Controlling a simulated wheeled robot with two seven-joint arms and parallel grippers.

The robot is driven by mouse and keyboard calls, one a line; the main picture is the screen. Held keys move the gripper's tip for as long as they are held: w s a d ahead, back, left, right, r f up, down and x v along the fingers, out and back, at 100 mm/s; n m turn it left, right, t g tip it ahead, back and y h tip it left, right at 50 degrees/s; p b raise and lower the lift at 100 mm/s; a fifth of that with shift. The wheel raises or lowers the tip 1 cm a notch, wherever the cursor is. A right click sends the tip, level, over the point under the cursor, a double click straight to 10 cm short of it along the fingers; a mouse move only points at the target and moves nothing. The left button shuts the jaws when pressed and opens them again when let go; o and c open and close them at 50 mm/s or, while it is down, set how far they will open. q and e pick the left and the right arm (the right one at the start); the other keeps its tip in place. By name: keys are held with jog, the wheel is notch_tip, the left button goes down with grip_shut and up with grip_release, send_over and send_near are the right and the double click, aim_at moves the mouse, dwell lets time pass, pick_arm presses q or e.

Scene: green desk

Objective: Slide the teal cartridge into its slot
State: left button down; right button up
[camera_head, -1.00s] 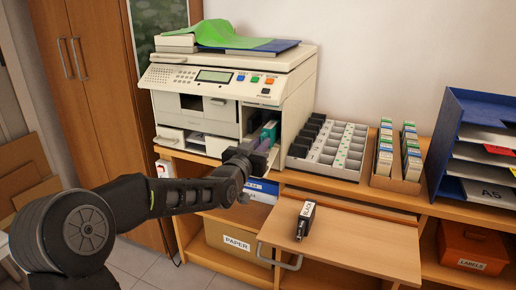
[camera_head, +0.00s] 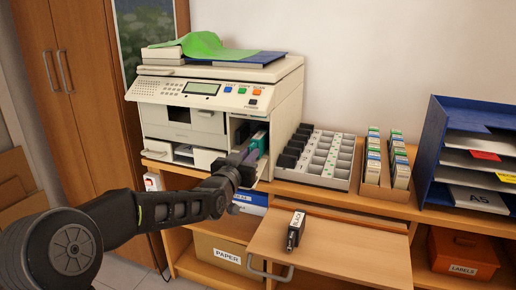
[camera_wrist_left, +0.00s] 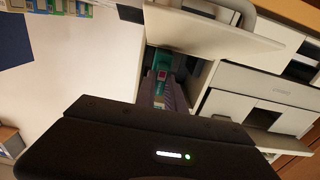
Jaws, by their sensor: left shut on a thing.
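The teal cartridge (camera_head: 258,143) is in the open compartment at the right of the printer's front. Its teal part also shows inside the opening in the left wrist view (camera_wrist_left: 165,62). My left gripper (camera_head: 243,160) is at the mouth of that compartment, shut on the cartridge's near end. Its purple-grey fingers (camera_wrist_left: 165,92) point into the opening in the left wrist view. The cartridge's far end and the slot itself are hidden, so I cannot tell how deep it sits. My right gripper is in neither view.
The white printer (camera_head: 165,88) stands on a wooden shelf. An open panel (camera_wrist_left: 215,32) is beside the compartment. A grey tray (camera_head: 338,172) of cartridges stands to the right. A black cartridge (camera_head: 296,229) lies on the pulled-out board (camera_head: 345,250).

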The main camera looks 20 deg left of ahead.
aim_at(257, 146)
pick_arm(q)
jog(key=shift+w, duration=0.3)
dwell(0.4)
jog(key=shift+w, duration=0.7)
jog(key=shift+w, duration=0.25)
jog(key=shift+w, duration=0.8)
jog(key=shift+w, duration=0.15)
dwell(0.4)
jog(key=shift+w, duration=0.8)
jog(key=shift+w+p, duration=0.3)
jog(key=shift+w, duration=0.5)
